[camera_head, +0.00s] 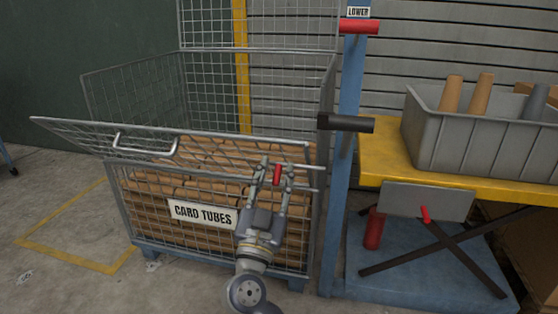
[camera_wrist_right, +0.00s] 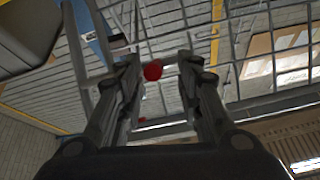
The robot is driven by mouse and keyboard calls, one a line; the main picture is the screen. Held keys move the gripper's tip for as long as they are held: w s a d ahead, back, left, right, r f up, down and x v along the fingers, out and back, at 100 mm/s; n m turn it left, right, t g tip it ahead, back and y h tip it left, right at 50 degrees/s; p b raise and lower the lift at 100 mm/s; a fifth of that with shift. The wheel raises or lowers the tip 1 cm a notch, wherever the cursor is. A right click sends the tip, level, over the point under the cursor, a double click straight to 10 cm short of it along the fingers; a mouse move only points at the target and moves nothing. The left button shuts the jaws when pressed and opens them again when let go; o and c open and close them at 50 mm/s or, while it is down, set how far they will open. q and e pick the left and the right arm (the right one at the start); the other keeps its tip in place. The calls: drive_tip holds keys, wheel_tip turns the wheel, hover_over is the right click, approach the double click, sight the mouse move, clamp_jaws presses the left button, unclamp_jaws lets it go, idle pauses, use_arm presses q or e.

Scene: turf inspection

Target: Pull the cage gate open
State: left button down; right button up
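The wire cage gate (camera_head: 215,150) is the upper front panel of the mesh cage (camera_head: 115,205). It leans outward at a slant, with a bar handle (camera_head: 146,148) near its left end. My right gripper (camera_head: 277,162) is at the right part of the cage front, over the gate's lower edge. Its fingers are apart, with a red piece (camera_head: 277,175) between them. In the right wrist view a red knob (camera_wrist_right: 153,72) shows between the fingers (camera_wrist_right: 158,62), with a gap on its right. Whether a finger touches it I cannot tell. My left gripper is out of view.
Card tubes fill the cage behind a "CARD TUBES" sign (camera_head: 203,214). To the right stand a blue post (camera_head: 345,165) with a black bar (camera_head: 345,123) and a yellow lift table (camera_head: 380,160) carrying a grey bin (camera_head: 470,145). Floor left of the cage is clear.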

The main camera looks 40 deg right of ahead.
drive_tip(key=v, duration=0.7)
drive_tip(key=shift+r, duration=0.1)
drive_tip(key=shift+c, duration=0.6)
